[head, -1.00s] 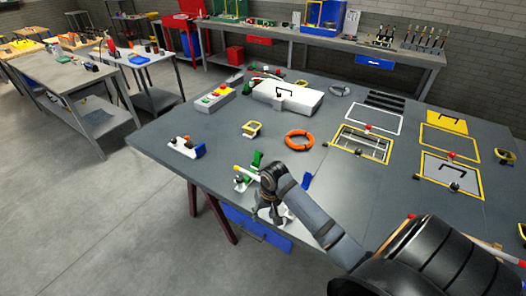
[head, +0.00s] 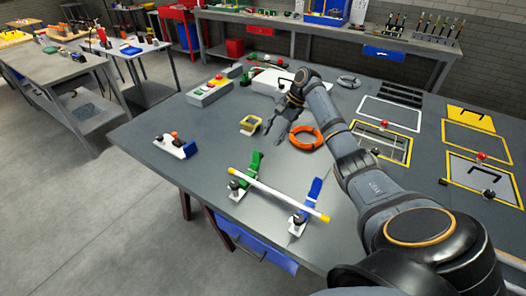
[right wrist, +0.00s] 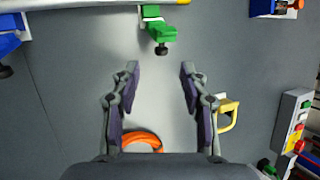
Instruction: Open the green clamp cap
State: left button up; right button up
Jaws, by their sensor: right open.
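The green clamp (head: 250,166) stands on the table with its green part sticking out to the far side of a white rod with yellow ends (head: 276,192). The blue clamp (head: 310,196) stands at the rod's other end. I cannot tell whether the green cap is open. My right gripper (head: 278,128) is open and empty, above the table beyond the green clamp. In the right wrist view, the green clamp (right wrist: 158,28) lies ahead of the spread fingertips (right wrist: 160,70), apart from them, with a black knob at its near end. My left gripper is not in view.
An orange ring (head: 305,138) and a yellow holder (head: 250,124) lie near the right gripper. A button box (head: 210,92) stands farther back. A small blue-and-white fixture (head: 176,147) sits at the left. Table between it and the green clamp is clear.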

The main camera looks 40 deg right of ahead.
aim_at(262, 154)
jog(key=x, duration=0.2)
jog(key=d+x, duration=0.1)
jog(key=x, duration=0.1)
jog(key=shift+w+a+f+p, duration=0.2)
jog(key=shift+w+f+p, duration=0.05)
jog(key=shift+f+p, duration=0.15)
jog(key=x, duration=0.4)
jog(key=shift+w+d, duration=0.15)
jog(key=shift+a+f, duration=0.2)
jog(key=shift+f, duration=0.2)
jog(key=shift+c, duration=0.9)
jog(key=c, duration=0.7)
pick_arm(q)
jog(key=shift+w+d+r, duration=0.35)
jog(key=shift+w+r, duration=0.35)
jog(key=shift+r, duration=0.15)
pick_arm(e)
grip_shut()
